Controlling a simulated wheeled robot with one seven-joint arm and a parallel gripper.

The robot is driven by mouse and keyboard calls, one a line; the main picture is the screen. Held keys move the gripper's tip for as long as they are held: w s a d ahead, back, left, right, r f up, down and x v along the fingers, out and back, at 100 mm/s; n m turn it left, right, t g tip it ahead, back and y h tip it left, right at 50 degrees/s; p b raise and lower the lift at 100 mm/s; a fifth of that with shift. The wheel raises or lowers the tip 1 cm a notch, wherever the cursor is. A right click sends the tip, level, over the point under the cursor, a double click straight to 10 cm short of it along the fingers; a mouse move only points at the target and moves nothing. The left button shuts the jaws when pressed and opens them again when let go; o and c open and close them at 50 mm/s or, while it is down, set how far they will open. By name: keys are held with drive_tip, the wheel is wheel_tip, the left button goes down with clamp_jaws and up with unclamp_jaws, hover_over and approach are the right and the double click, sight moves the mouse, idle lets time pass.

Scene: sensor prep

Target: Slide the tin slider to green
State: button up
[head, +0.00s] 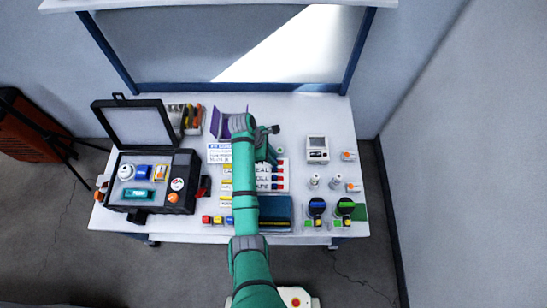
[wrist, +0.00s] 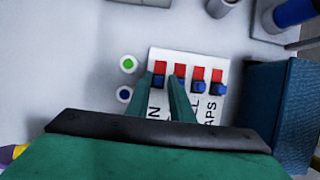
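A white slider panel (wrist: 190,55) lies under my gripper, with several red strips side by side and a dark blue knob on each. Its lettering is partly covered; an "N" shows between my fingers, and "L" and "APS" to the right. The leftmost knob (wrist: 158,82), above the "N", appears to be the tin slider. A green dot (wrist: 128,63) and a blue dot (wrist: 124,94) sit left of the panel; the knobs stand nearer the blue dot's level. My gripper (wrist: 162,80) is open, its fingers on either side of the leftmost knob. Contact is unclear.
A dark blue box (wrist: 272,105) stands right of the panel. Small grey cylinders (wrist: 218,6) stand beyond it. In the head view, an open black case (head: 150,205) is at left, and a white device (head: 317,149) and knobs (head: 345,207) are at right.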

drive_tip(key=shift+w+f, duration=0.1)
drive_tip(key=shift+f, duration=0.05)
drive_tip(key=shift+c, duration=0.6)
clamp_jaws()
drive_tip(key=shift+d, duration=1.6)
drive_tip(key=shift+o, duration=0.6)
unclamp_jaws()
drive_tip(key=shift+a, duration=0.1)
drive_tip(key=shift+a+r, duration=0.1)
drive_tip(key=shift+r, duration=0.2)
drive_tip(key=v, duration=1)
